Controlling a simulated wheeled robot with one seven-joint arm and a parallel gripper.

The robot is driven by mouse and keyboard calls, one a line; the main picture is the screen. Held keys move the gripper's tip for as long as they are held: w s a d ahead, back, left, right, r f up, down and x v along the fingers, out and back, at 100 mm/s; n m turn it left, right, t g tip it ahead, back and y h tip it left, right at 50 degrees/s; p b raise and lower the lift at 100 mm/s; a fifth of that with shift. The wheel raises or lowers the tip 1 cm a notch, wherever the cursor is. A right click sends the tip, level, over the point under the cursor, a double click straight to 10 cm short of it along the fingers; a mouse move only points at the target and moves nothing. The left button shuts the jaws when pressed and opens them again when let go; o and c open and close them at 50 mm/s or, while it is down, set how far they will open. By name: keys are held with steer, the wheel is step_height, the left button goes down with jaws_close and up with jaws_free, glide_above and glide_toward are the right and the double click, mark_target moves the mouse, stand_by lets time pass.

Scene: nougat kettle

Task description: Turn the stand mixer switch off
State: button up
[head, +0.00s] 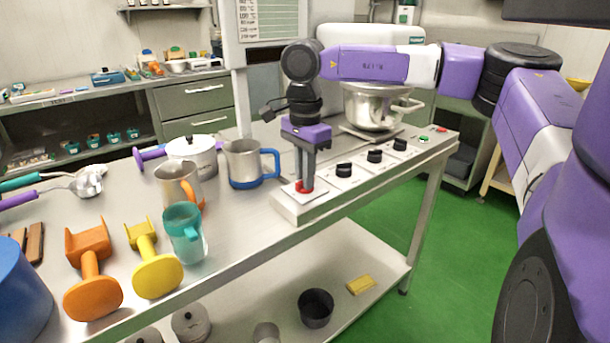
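The stand mixer (345,36) stands at the back of the table, with a white head and a steel bowl (372,108), partly behind my arm. A low white control panel (322,193) lies along the table's right edge in front of it. It bears black knobs (343,170), a green button (423,138) and a red button (441,130). A red switch or knob (299,188) sits at the panel's near left end. My gripper (306,188) points straight down at this red part, its fingertips at or just beside it. The fingers hide some of it; contact and finger gap are unclear.
A steel mug with a blue handle (243,165) and a lidded white pot (192,155) stand left of my gripper. An orange-handled jug (178,186), a teal cup (184,235) and yellow (157,275) and orange (92,297) tools stand nearer. Green floor lies right.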

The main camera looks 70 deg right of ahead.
steer(key=o, duration=0.4)
steer(key=shift+o, duration=0.2)
step_height(320, 180, up, 8)
steer(key=shift+f+p, duration=0.1)
steer(key=shift+p, duration=0.4)
